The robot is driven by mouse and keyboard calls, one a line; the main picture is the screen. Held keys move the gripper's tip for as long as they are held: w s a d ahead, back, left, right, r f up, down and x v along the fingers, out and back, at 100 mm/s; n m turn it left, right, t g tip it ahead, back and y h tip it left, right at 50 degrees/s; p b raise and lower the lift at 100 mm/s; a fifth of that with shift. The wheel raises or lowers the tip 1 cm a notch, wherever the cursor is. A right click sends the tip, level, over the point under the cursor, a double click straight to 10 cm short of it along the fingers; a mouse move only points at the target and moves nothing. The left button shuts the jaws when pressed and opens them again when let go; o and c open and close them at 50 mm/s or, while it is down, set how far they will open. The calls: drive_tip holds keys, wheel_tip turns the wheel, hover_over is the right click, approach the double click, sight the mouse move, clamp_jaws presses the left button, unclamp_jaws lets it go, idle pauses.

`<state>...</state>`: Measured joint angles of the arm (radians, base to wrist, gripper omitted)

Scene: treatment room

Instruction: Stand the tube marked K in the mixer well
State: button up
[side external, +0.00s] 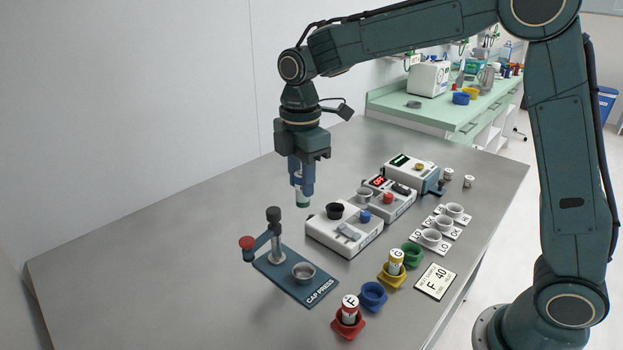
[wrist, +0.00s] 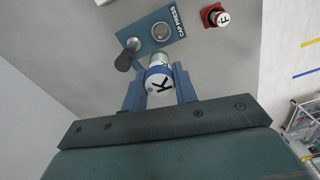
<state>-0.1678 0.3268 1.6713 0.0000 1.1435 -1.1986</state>
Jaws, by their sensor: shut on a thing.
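The tube marked K (wrist: 159,82) has a white top with a black K, a blue band and a pale green end; that end also shows in the side view (side external: 303,201). My gripper (side external: 302,187) is shut on it and holds it roughly upright, above the table. In the wrist view its fingers (wrist: 160,92) lie on both sides of the tube. A white box with a black round well (side external: 335,209) and a blue button stands to the right of the tube. It looks like the mixer; I cannot read a label. The well looks empty.
The cap press (side external: 318,290) stands in front of the gripper. Tube F (side external: 348,310) stands in a red holder, tube G (side external: 396,260) in a yellow one. Blue (side external: 373,294) and green (side external: 412,254) holders look empty. A red-display box (side external: 393,200) stands behind the black-welled box. The table's left is clear.

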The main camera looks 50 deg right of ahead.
drive_tip(key=w+d+f+m, duration=0.1)
drive_tip(key=w+d+f, duration=0.1)
drive_tip(key=d, duration=0.4)
drive_tip(key=w+d+f+m, duration=0.2)
drive_tip(key=d+f, duration=0.2)
drive_tip(key=d, duration=0.3)
drive_tip(key=w+d+f+m, duration=0.1)
drive_tip(key=w+d+f, duration=0.2)
drive_tip(key=d, duration=0.3)
drive_tip(key=shift+d+f, duration=0.25)
drive_tip(key=shift+f, duration=0.05)
drive_tip(key=shift+f, duration=0.2)
drive_tip(key=shift+f, duration=2.7)
drive_tip(key=shift+f, duration=0.6)
drive_tip(key=o, duration=0.7)
drive_tip(key=shift+r, duration=0.15)
drive_tip(key=shift+r, duration=5.35)
